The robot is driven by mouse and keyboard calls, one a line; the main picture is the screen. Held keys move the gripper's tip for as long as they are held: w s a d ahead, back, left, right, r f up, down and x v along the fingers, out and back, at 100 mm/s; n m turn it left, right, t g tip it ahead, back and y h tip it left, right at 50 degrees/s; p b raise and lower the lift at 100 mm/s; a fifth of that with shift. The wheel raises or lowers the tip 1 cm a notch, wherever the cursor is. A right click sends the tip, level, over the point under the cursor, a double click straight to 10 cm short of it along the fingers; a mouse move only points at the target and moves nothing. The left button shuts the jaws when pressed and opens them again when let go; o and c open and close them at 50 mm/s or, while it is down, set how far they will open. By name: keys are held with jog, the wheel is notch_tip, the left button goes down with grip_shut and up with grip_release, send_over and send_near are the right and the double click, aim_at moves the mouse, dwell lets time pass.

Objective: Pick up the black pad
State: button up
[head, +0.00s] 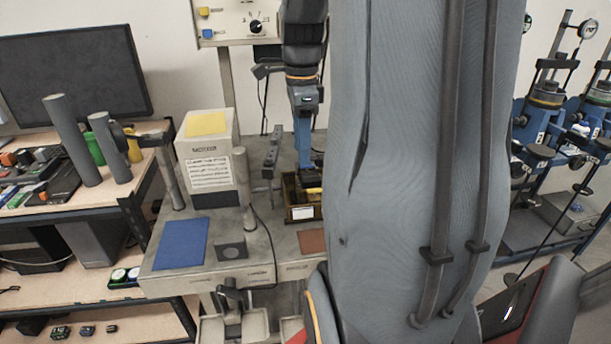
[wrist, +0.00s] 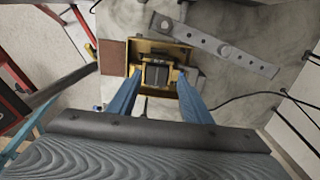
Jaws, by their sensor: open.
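A small dark block (wrist: 156,75), which looks like the black pad, lies inside a yellow tray (wrist: 189,54) in the wrist view. My gripper (wrist: 159,82) is open, with one blue finger on each side of the dark block. Whether the fingers touch it cannot be told. In the head view, my gripper (head: 306,180) points down over the yellow tray (head: 303,214), which has a white label on its front. The pad cannot be made out clearly there.
A brown pad (wrist: 112,57) lies beside the tray. A metal bar with holes (wrist: 225,50) lies at the tray's other side. A blue pad (head: 181,243), a white box (head: 209,155) and a grey post (head: 244,185) are on the bench left of the tray.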

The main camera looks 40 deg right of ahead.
aim_at(302, 177)
jog(key=shift+s+a+f+p, duration=0.1)
jog(key=shift+f+p, duration=0.55)
jog(key=shift+f, duration=1.1)
jog(key=shift+s+a+f+p, duration=0.1)
jog(key=shift+f+p, duration=0.5)
jog(key=shift+f, duration=1.15)
jog(key=c, duration=1.1)
jog(key=shift+c, duration=0.2)
jog(key=shift+r, duration=0.1)
